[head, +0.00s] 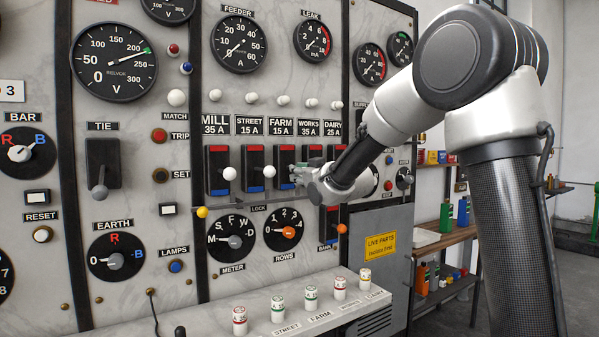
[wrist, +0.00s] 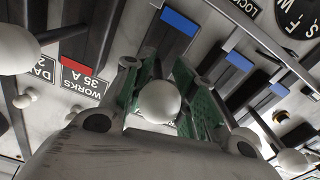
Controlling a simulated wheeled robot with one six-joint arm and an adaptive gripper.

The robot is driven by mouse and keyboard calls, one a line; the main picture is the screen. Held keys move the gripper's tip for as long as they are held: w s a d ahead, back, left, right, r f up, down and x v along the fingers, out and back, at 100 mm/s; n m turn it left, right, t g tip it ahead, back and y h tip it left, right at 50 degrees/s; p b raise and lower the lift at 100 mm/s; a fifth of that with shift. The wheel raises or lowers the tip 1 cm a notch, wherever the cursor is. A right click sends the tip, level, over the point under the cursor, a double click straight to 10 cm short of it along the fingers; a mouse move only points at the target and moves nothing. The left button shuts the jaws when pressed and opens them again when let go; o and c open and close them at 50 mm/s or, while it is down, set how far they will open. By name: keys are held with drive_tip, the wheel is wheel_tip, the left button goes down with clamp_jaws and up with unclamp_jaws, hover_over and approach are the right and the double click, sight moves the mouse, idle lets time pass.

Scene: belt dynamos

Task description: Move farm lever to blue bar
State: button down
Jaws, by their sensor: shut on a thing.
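The FARM switch (head: 285,160) is a black plate with a red bar at its top and a blue bar (head: 287,186) at its bottom, third in the row of switches. In the wrist view, its blue bar (wrist: 180,22) shows above my fingers. My gripper (head: 302,174) is at this switch. In the wrist view, the green pads of my gripper (wrist: 160,98) are closed around the white ball knob of the farm lever (wrist: 160,102). The lever's shaft is mostly hidden. The knob is around the middle of the plate's height, off the blue bar.
The street lever (head: 269,171) and mill lever (head: 229,173) stand close on the left. The WORKS switch (wrist: 75,58) is close on the other side. Below are the rotary dials (head: 283,229) and a ledge with several small labelled cylinders (head: 311,299).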

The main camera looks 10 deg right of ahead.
drive_tip(key=f, duration=0.4)
drive_tip(key=shift+w+a, duration=0.1)
drive_tip(key=shift+w, duration=0.25)
drive_tip(key=shift+r, duration=0.25)
idle(0.8)
drive_tip(key=c, duration=1.5)
unclamp_jaws()
drive_tip(key=shift+a, duration=0.1)
drive_tip(key=shift+o, duration=0.3)
